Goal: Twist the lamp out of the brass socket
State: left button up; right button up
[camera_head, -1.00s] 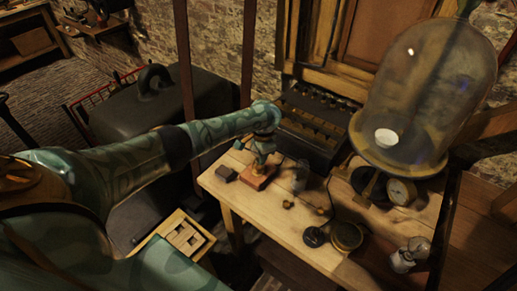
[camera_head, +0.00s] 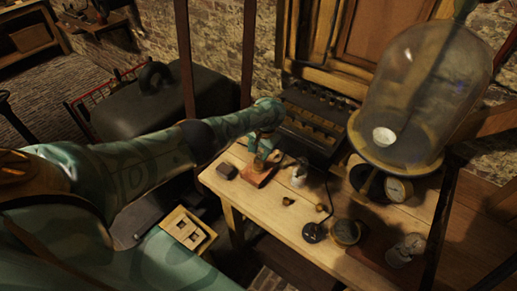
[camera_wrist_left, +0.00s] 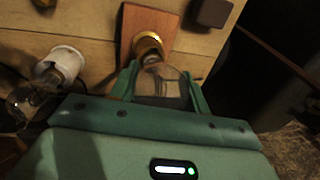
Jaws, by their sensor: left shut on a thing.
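The brass socket (camera_wrist_left: 149,44) stands on a reddish wooden block (camera_wrist_left: 133,22), which also shows on the table in the head view (camera_head: 259,177). The clear glass lamp (camera_wrist_left: 162,82) is at the mouth of the socket, its neck end toward the brass. My left gripper (camera_head: 263,150) is over the block; in the wrist view its green fingers (camera_wrist_left: 165,88) stand on both sides of the glass, shut on the lamp. Whether the lamp's base is still in the socket cannot be told. My right gripper is not in view.
A second lamp with a white base (camera_wrist_left: 62,62) stands beside the block; it shows in the head view (camera_head: 299,173). A dark small block (camera_head: 227,171) lies left. Small brass pieces (camera_head: 288,202), a black disc (camera_head: 314,233) and a glass bell jar (camera_head: 425,90) are to the right.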

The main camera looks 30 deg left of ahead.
pick_arm(q)
jog(key=shift+r, duration=0.15)
jog(key=shift+r+p, duration=1.1)
jog(key=shift+p, duration=0.1)
notch_tip(320, 180, up, 5)
jog(key=p, duration=0.5)
jog(key=shift+d, duration=0.1)
